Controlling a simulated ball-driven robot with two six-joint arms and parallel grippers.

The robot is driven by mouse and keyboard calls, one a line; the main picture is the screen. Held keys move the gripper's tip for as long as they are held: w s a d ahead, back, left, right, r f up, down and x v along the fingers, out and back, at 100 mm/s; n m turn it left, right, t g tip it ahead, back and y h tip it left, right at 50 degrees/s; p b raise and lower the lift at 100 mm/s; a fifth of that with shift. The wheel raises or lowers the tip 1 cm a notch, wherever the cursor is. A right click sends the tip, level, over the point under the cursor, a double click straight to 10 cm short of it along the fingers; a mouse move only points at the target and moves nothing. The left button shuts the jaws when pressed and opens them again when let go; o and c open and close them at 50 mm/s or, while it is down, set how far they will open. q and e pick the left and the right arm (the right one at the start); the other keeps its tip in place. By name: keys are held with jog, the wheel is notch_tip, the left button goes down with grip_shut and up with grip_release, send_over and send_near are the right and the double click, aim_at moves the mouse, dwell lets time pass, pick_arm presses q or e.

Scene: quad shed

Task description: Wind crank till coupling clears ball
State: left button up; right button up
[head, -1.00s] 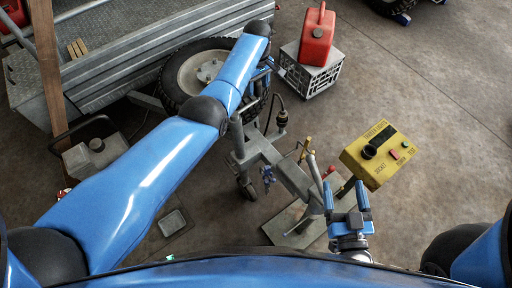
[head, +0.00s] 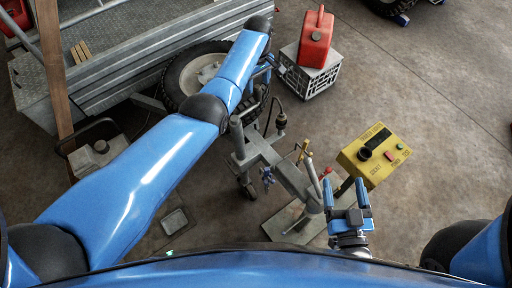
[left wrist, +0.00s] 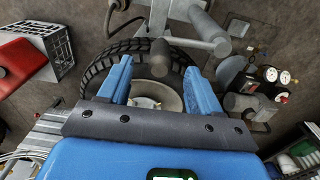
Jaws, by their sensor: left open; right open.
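The trailer's grey drawbar (head: 288,172) runs to the coupling end (head: 314,204), near the middle of the head view. The ball is hidden beneath or behind it. A grey upright tube (head: 237,133) stands on the drawbar above a small wheel (head: 248,188). My left gripper (head: 266,68) is partly hidden behind my arm in the head view. In the left wrist view its fingers (left wrist: 158,88) are apart and empty. Beyond them are a grey tube (left wrist: 202,32) and a dark-ended crank handle (left wrist: 160,54), apart from the fingers. My right gripper (head: 348,196) is open and empty, right of the coupling.
A yellow control box (head: 374,155) with knob and buttons stands right of the coupling. A red fuel can (head: 316,42) sits on a grey crate (head: 308,76). The trailer tyre (head: 178,82) is behind my left arm. The right-hand floor is largely clear.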

pick_arm(q)
jog(key=shift+r+p, duration=2.05)
jog(key=shift+r, duration=0.55)
